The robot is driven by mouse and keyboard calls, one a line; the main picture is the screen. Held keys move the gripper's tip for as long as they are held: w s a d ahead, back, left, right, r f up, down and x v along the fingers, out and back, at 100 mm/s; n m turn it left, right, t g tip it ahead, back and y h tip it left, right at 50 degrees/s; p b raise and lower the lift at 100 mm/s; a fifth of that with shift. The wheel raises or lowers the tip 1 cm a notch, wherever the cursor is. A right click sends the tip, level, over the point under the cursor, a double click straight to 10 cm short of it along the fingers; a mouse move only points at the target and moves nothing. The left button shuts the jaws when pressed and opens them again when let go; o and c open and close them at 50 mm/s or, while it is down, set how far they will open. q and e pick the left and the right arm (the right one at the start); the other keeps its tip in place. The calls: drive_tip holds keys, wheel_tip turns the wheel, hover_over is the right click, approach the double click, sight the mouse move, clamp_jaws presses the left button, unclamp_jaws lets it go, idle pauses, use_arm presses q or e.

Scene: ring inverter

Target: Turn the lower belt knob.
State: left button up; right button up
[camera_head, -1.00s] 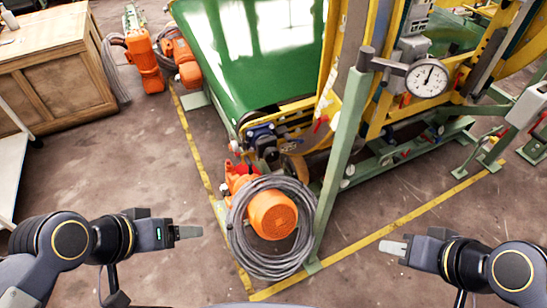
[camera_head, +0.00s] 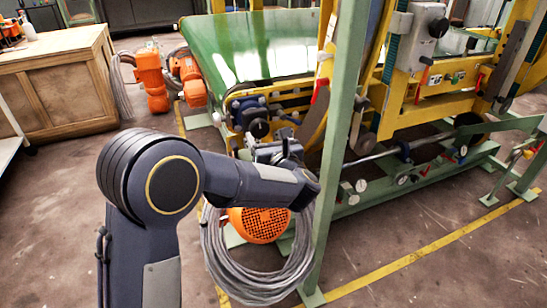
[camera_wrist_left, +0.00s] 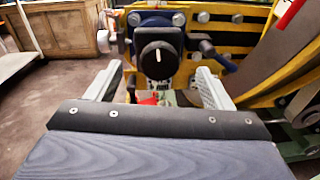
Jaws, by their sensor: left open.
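A black round knob (camera_head: 260,129) sits on the blue fitting at the end of the green belt, low on the yellow frame. In the left wrist view the knob (camera_wrist_left: 158,60) faces me, with a white mark on its face. My left gripper (camera_head: 276,150) is just in front of and below the knob. In the wrist view its open fingers (camera_wrist_left: 159,72) stand to the left and right of the knob, with visible gaps and nothing held. My left forearm hides part of the area below. My right gripper is out of view.
An orange motor (camera_head: 258,222) with a coiled grey cable (camera_head: 255,275) is below my left wrist. A green post (camera_head: 335,150) rises just right of the gripper. Another black knob (camera_head: 438,27) is on a grey box higher up. A wooden cabinet (camera_head: 60,85) stands left.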

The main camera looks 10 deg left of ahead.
sight(261, 130)
use_arm(q)
drive_tip(key=shift+n+y, duration=0.6)
drive_tip(key=shift+n, duration=0.2)
drive_tip(key=x, duration=0.2)
drive_tip(key=f+x, duration=0.1)
drive_tip(key=x, duration=0.1)
drive_tip(key=b+x, duration=0.1)
drive_tip(key=x, duration=0.2)
drive_tip(key=shift+w+d+f, duration=0.1)
drive_tip(key=shift+w+f, duration=0.05)
drive_tip(key=shift+f, duration=0.2)
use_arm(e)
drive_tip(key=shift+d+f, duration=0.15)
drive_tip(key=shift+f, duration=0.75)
use_arm(q)
drive_tip(key=c, duration=1)
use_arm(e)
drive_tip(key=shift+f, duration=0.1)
